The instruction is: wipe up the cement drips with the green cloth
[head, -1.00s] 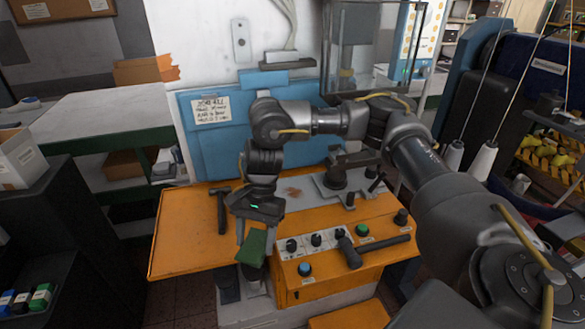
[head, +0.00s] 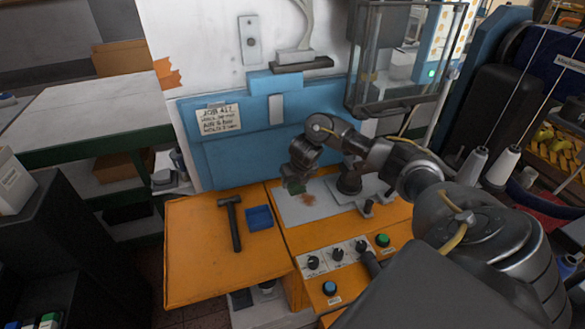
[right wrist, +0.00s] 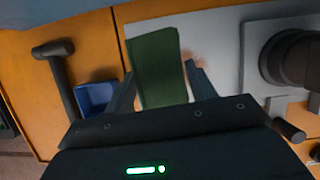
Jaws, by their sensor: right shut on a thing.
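My right gripper (head: 293,178) reaches down over the grey metal plate (head: 290,213) at the back of the orange bench. It is shut on the green cloth (head: 297,187), which also shows between the fingers in the right wrist view (right wrist: 158,65). A brownish smear of cement drips (head: 308,199) lies on the plate, just right of the cloth. In the right wrist view the smear (right wrist: 197,57) is partly hidden by the cloth and a finger. I cannot tell whether the cloth touches the plate. My left gripper is not in view.
A hammer (head: 233,222) and a small blue tray (head: 260,217) lie left of the plate. A dark clamp fixture (head: 349,180) stands close on the right. Knobs and buttons (head: 338,255) line the front panel.

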